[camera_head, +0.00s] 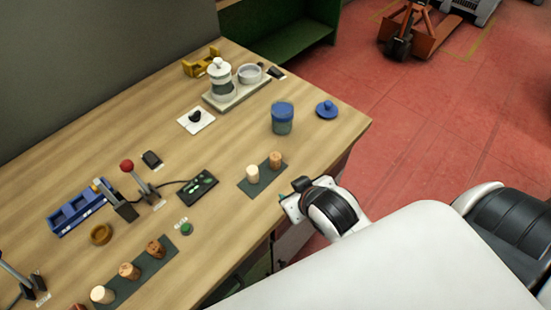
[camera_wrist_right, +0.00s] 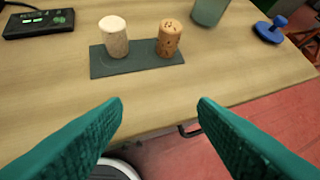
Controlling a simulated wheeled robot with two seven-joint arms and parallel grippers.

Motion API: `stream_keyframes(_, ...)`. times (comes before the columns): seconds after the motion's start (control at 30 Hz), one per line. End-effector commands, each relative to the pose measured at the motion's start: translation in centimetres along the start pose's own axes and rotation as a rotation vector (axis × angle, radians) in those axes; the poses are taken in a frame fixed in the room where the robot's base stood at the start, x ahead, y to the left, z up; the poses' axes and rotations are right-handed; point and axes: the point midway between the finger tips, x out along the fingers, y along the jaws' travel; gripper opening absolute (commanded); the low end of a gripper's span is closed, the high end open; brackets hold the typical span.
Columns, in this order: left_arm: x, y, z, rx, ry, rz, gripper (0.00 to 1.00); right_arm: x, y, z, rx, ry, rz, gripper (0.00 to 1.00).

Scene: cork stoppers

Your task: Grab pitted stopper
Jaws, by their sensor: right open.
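The pitted stopper (camera_wrist_right: 169,40) is a tan cork with dark holes in its side, upright on the right of a small dark mat (camera_wrist_right: 138,64). In the head view it appears to be the brown cork (camera_head: 275,161). A pale, smoother stopper (camera_wrist_right: 114,38) stands to its left, also seen in the head view (camera_head: 252,174). My right gripper (camera_wrist_right: 160,106) is open and empty, its teal fingers spread in front of the mat, apart from both corks. In the head view the right gripper (camera_head: 292,199) is at the table's front edge. My left gripper is not in view.
Another dark mat (camera_head: 130,284) at the lower left holds several corks. A blue-lidded jar (camera_head: 282,118) and a blue knobbed lid (camera_head: 326,109) stand behind the small mat. A black box (camera_head: 198,187) lies left of it. Bare wood separates the mat from the table edge.

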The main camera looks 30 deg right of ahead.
Motion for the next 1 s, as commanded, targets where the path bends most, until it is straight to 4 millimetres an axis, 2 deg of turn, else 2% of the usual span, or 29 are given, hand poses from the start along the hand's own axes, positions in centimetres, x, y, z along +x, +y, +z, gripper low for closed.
stream_keyframes(0.13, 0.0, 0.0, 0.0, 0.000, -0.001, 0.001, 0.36, 0.5, -0.6, 6.1, 0.015, -0.248, -0.050, 0.53)
stream_keyframes(0.27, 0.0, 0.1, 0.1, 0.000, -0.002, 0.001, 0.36, -0.5, -0.6, 12.2, 0.012, -0.511, -0.068, 0.53)
stream_keyframes(0.37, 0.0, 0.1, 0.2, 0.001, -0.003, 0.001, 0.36, -2.5, 0.2, 17.5, -0.016, -0.759, -0.049, 0.53)
stream_keyframes(0.4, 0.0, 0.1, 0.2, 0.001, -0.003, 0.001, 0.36, -3.7, 0.8, 19.7, -0.040, -0.870, -0.030, 0.53)
stream_keyframes(0.5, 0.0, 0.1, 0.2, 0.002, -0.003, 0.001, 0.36, -7.4, 3.5, 24.4, -0.136, -1.152, 0.065, 0.53)
stream_keyframes(0.6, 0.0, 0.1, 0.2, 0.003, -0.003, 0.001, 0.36, -11.1, 7.2, 26.9, -0.288, -1.388, 0.207, 0.53)
stream_keyframes(0.7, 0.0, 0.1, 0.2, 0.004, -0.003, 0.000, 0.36, -13.8, 11.3, 27.3, -0.496, -1.550, 0.386, 0.53)
stream_keyframes(0.8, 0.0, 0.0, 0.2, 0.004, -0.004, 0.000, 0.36, -15.0, 15.1, 25.8, -0.752, -1.617, 0.584, 0.53)
stream_keyframes(0.9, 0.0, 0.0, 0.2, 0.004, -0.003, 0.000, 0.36, -14.2, 17.9, 23.2, -1.041, -1.569, 0.776, 0.53)
stream_keyframes(1.0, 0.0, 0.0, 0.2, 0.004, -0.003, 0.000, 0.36, -11.6, 18.8, 20.0, -1.335, -1.399, 0.936, 0.53)
